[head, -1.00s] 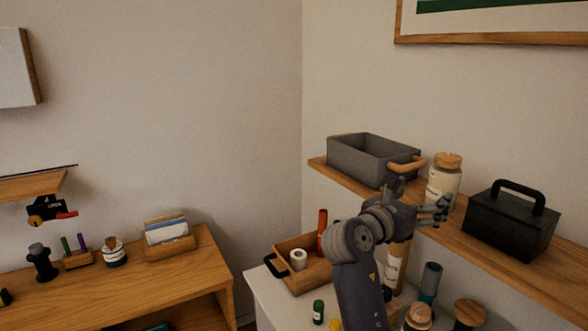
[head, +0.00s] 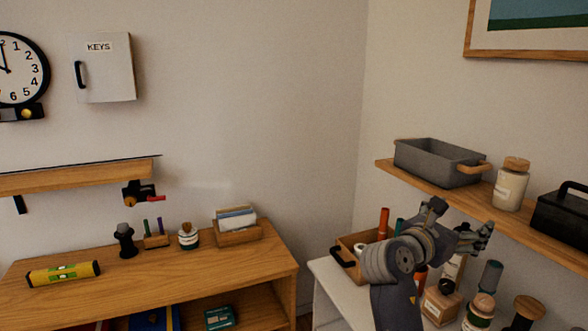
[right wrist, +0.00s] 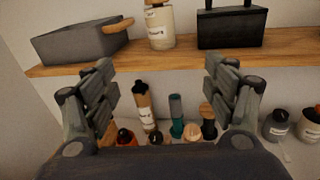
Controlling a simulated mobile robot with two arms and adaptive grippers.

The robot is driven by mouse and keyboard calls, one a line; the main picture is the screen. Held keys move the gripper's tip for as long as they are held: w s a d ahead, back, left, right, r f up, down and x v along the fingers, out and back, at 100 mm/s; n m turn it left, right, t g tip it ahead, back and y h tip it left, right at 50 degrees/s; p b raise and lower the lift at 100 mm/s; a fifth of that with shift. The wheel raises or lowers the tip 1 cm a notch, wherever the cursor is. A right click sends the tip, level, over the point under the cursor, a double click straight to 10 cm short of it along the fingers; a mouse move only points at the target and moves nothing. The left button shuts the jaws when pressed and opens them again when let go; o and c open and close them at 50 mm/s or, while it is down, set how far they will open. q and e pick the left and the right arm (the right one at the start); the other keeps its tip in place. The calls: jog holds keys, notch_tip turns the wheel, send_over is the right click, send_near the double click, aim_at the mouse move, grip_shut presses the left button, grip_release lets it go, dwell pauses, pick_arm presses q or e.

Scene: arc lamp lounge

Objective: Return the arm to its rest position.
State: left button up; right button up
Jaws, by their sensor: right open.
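My right gripper (head: 484,236) is raised in front of the wall shelf (head: 437,189), above the white cabinet top (head: 333,283). In the right wrist view its two fingers (right wrist: 163,95) stand wide apart with nothing between them close by. The shelf edge, a jar and several bottles show beyond the fingers. My right arm comes up from the bottom of the head view and hides part of the cabinet top. My left gripper does not show.
On the shelf stand a grey bin (head: 438,163), a cream jar with a wooden lid (head: 510,187) and a black box (head: 566,216). A wooden tray (head: 350,250) and several bottles crowd the cabinet. A wooden sideboard (head: 180,270) stands left.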

jog(key=s+a+f+m+g+y, duration=0.1)
jog(key=s+f+m+y, duration=0.35)
jog(key=f, duration=0.85)
jog(key=s+f+m+g+y, duration=0.1)
jog(key=s+f+m+y, duration=0.35)
jog(key=f, duration=0.85)
jog(key=s+a+f+m+g+y, duration=0.2)
jog(key=s+a+f+m, duration=0.25)
jog(key=s, duration=0.45)
jog(key=s+a+f+m+g+y, duration=0.1)
jog(key=s+a+f+m+y, duration=0.15)
jog(key=s+f+m, duration=0.4)
jog(key=s+a+f+m+g+y, duration=0.1)
jog(key=s+a+f+m+g, duration=0.2)
jog(key=s, duration=0.8)
notch_tip(320, 180, down, 26)
jog(key=s+n, duration=0.1)
jog(key=s, duration=0.1)
jog(key=s+d+f+g, duration=0.1)
jog(key=s+d+f, duration=0.1)
jog(key=s+f, duration=1.3)
jog(key=shift+s+f, duration=0.2)
jog(key=shift+s, duration=0.5)
